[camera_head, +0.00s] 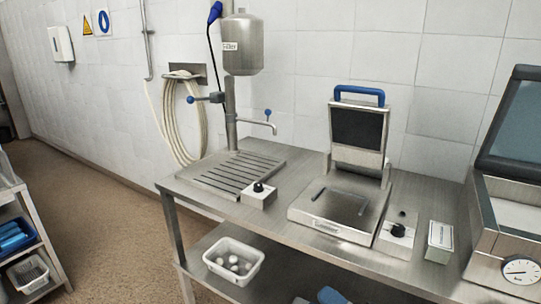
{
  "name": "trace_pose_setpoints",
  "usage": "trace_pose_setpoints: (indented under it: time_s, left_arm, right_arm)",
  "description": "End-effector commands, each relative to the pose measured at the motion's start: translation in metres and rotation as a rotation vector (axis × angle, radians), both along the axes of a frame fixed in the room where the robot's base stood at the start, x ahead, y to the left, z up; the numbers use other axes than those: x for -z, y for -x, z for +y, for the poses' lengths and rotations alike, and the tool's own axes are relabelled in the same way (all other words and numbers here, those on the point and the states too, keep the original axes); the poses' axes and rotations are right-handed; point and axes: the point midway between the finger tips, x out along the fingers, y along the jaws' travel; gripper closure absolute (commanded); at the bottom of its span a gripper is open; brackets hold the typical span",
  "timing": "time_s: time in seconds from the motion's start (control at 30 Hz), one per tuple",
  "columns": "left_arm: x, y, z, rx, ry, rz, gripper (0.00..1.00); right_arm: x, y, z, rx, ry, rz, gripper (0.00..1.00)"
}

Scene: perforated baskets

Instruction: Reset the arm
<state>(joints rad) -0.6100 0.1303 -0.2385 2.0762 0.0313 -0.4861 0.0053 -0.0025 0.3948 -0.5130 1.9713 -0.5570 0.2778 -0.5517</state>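Neither of my grippers shows in the head view, and no part of my arms can be made out for sure. A white perforated basket (215,270) with several pale round items in it stands on the lower shelf of the steel table (280,218). Another light basket (40,283) is on the low rack at the left edge. A blue and grey object (331,295) is cut off by the bottom edge, and I cannot tell what it is.
On the table stand a slatted drain tray (228,175) with a tap (258,125), an open press with a blue handle (359,91), small control boxes (397,236) and an open-lidded machine (510,222) at right. The brown floor (105,215) at left is clear.

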Motion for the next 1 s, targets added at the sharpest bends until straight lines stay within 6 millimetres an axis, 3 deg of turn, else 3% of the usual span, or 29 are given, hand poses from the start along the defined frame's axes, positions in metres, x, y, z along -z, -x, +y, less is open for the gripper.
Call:
trace_pose_setpoints:
  time_s: [0.1, 0.3, 0.5, 0.63, 0.7, 1.0]
  left_arm:
    - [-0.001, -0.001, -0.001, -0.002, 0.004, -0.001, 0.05]
    - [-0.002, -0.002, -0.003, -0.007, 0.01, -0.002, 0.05]
    - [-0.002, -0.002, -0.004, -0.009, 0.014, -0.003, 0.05]
    - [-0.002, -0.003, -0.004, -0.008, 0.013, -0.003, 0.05]
    - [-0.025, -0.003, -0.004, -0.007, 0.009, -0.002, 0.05]
    - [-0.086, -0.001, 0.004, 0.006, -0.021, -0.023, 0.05]
  right_arm:
    - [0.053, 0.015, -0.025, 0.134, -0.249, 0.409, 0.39]
    - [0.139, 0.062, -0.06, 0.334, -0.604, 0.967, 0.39]
    - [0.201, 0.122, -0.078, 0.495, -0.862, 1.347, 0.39]
    - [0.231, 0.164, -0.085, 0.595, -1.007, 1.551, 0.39]
    - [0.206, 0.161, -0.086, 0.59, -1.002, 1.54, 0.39]
    - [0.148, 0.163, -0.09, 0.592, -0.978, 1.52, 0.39]
